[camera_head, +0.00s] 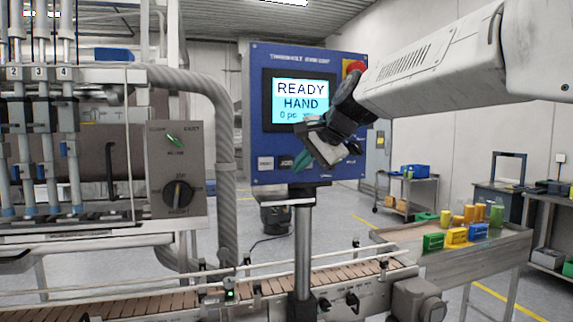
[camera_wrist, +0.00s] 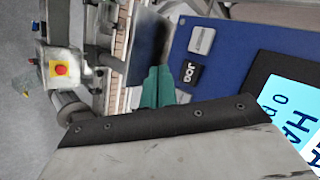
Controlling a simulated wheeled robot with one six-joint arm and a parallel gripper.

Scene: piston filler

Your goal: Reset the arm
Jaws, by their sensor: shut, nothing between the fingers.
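My gripper (camera_head: 304,164) has green fingertips and is shut with nothing in it. It is in front of the lower part of the blue control panel (camera_head: 262,97), near its row of buttons. In the wrist view the green fingers (camera_wrist: 158,88) are together beside the panel's JOG button (camera_wrist: 188,75). I cannot tell whether they touch the panel. The arm (camera_head: 430,75) reaches in from the upper right and hides part of the panel. The screen (camera_head: 298,100) reads READY HAND.
A conveyor (camera_head: 150,304) runs below the panel's post (camera_head: 303,245). A grey switch box (camera_head: 178,150) and filler nozzles (camera_head: 40,140) stand left. A side table (camera_head: 480,255) at right holds yellow and green items. A red stop button (camera_wrist: 61,70) shows in the wrist view.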

